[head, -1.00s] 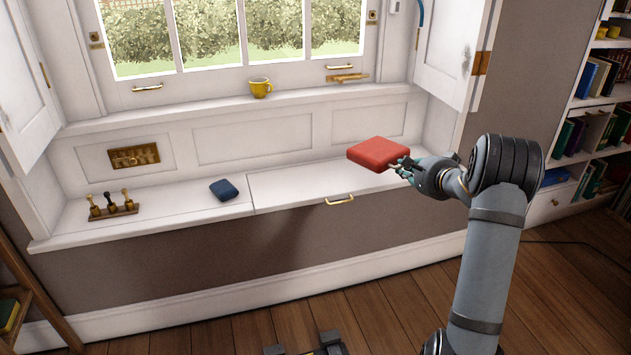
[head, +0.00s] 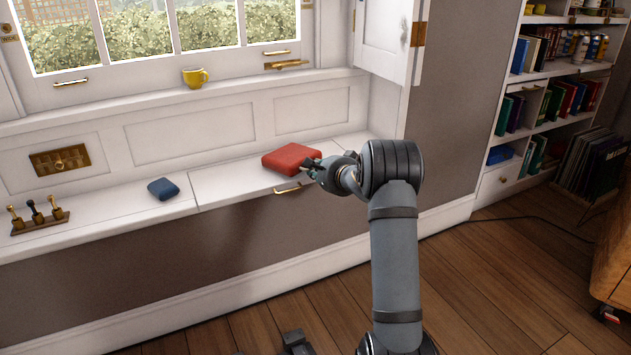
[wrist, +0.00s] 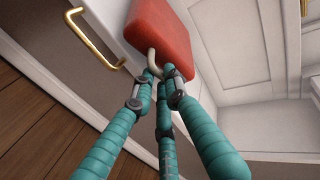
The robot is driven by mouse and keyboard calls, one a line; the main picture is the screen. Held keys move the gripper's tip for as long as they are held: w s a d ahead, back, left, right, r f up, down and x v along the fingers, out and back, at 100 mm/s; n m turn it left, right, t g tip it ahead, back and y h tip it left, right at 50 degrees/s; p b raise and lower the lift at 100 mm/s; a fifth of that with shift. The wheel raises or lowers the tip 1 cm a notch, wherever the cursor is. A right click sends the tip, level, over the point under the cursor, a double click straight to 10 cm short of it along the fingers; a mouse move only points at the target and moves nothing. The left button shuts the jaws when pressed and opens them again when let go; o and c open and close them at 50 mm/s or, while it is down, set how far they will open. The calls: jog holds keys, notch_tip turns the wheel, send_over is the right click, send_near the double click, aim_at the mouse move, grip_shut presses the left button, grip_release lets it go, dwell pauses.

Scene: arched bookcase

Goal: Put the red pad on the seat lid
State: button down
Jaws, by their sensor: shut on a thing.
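The red pad (head: 292,158) is a thick square cushion at the right part of the seat lid (head: 225,184), the white panel with a brass handle (head: 287,188) on its front edge. My gripper (head: 314,168) is at the pad's right front corner. In the wrist view the teal fingers (wrist: 160,75) are closed around a pale loop (wrist: 153,63) on the side of the red pad (wrist: 160,35). The pad is level and low over the lid; I cannot tell whether its underside touches it.
A small blue pad (head: 163,188) lies left of the lid seam. A brass stand with pegs (head: 39,217) is at the far left. An open white shutter (head: 388,38) hangs right of the window. The lid's left part is clear.

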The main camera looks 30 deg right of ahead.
jog(key=shift+f, duration=0.55)
jog(key=c, duration=1.7)
grip_release()
jog(key=shift+c, duration=0.2)
jog(key=shift+s, duration=0.1)
jog(key=p+v, duration=0.3)
jog(key=v, duration=0.8)
jog(key=shift+s+r+p, duration=0.15)
jog(key=shift+s+p, duration=0.15)
jog(key=shift+s, duration=0.1)
jog(key=b+x, duration=0.3)
jog(key=x, duration=0.9)
